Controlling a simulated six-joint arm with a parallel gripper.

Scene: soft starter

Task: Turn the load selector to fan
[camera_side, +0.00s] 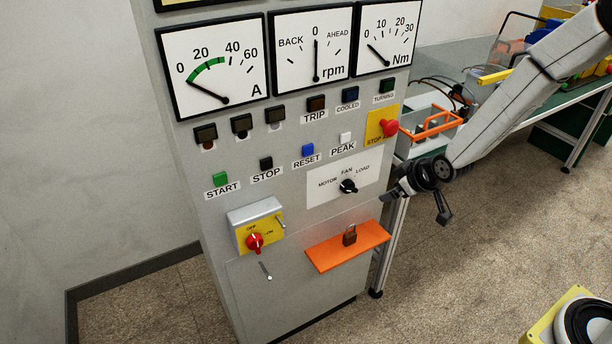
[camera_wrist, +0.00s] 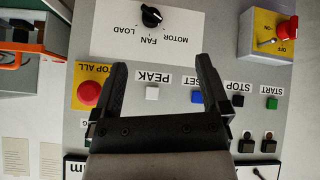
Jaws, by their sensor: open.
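The load selector (camera_side: 348,186) is a black knob on a white plate marked MOTOR, FAN and LOAD, on the front of the grey cabinet. In the wrist view the knob (camera_wrist: 151,15) appears upside down near the top edge, beyond my fingertips and roughly in line with the gap between them. It has a small white mark, but I cannot tell which label it points to. My gripper (camera_wrist: 153,62) is open and empty, with its two black fingers apart. In the side view my gripper (camera_side: 414,206) is to the right of the knob, apart from it.
A red stop button (camera_side: 389,128) on a yellow plate protrudes above the selector. An orange shelf (camera_side: 347,246) with a padlock sticks out below it. A red OFF/ON switch (camera_side: 255,242) is at lower left. A green workbench (camera_side: 470,60) stands behind the arm.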

